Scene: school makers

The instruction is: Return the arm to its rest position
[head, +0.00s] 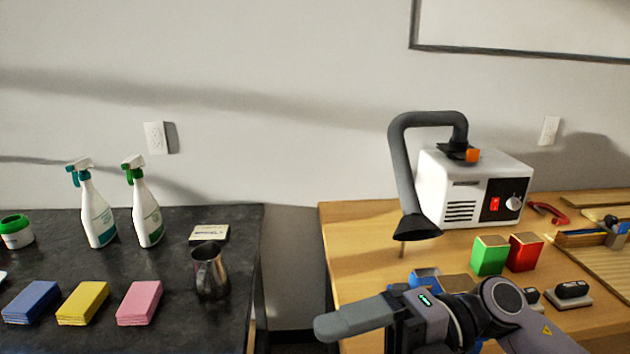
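My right arm comes in from the lower right. Its gripper (350,318) points left, in front of the wooden table (350,225) and across its left front edge. I see the fingers from the side as one grey shape, so I cannot tell whether they are apart. No object shows in the gripper. My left arm and gripper are not in view.
A white fume extractor (470,185) with a grey hose stands on the wooden table. Green (489,256) and red (525,251) boxes stand before it. A dark table (130,265) at left holds spray bottles, sponges and a metal pitcher (210,272). A gap separates the tables.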

